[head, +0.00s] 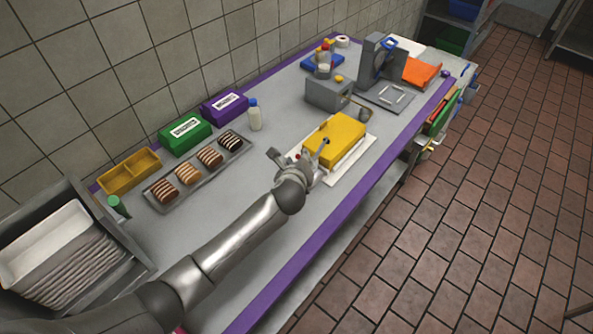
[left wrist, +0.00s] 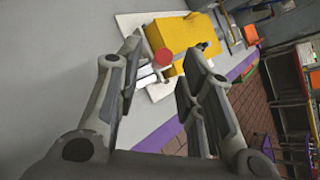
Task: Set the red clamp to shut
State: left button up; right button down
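A yellow block-shaped device (head: 335,139) lies on a white board (head: 352,172); the device also shows in the left wrist view (left wrist: 182,34). A red round part (left wrist: 163,57), seemingly of the red clamp, sits at the device's near side, with pale metal bars beside it. Whether the clamp is open or shut I cannot tell. My left gripper (head: 295,160) is at the device's near left end, partly hiding it. In the left wrist view the gripper (left wrist: 162,62) is open, its fingers apart, with the red part beyond and between the fingertips. My right gripper is not in view.
A tray of cakes (head: 199,171) lies left of my arm, with green (head: 185,133) and purple (head: 224,107) boxes behind. A grey box (head: 328,93) and a grey machine (head: 381,62) stand beyond the device. The purple table edge (head: 347,199) is at the right.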

pick_arm(q)
jog(key=v, duration=0.8)
